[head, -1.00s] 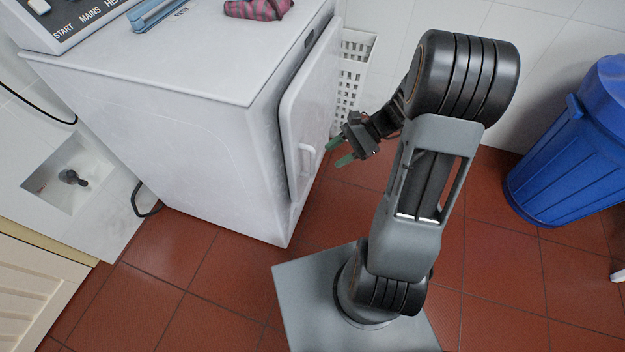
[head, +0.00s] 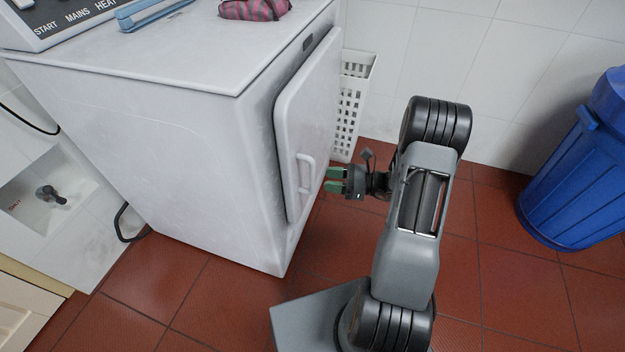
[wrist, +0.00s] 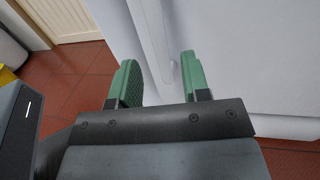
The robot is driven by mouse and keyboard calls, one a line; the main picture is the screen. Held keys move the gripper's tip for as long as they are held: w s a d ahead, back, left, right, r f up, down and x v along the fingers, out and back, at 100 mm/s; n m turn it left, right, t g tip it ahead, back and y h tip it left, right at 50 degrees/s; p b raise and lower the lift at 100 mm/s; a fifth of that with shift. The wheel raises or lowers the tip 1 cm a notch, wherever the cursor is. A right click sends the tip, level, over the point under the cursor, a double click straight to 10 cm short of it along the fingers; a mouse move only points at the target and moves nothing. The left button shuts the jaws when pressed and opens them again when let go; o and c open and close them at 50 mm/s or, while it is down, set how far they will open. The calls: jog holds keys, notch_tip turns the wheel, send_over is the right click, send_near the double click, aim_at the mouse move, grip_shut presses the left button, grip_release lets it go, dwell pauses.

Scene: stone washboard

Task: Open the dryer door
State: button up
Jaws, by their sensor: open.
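The white dryer (head: 180,120) stands at the left in the head view. Its door (head: 316,110) is on the right side and looks shut or nearly so. A white upright handle (head: 305,173) is on the door's lower part. My gripper (head: 334,180) is open, just right of the handle, with its green fingers pointing at the door. In the wrist view my gripper (wrist: 156,80) is open and empty, and the handle (wrist: 173,70) shows between and beyond the fingertips. I cannot tell whether the fingers touch the door.
A white slotted basket (head: 351,105) stands against the tiled wall behind the dryer door. A blue bin (head: 575,175) stands at the right. A striped cloth pouch (head: 255,9) and a blue item (head: 150,13) lie on the dryer top.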

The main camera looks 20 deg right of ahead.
aim_at(312, 188)
jog(key=shift+b+x, duration=0.5)
jog(key=shift+x, duration=2.4)
grip_shut()
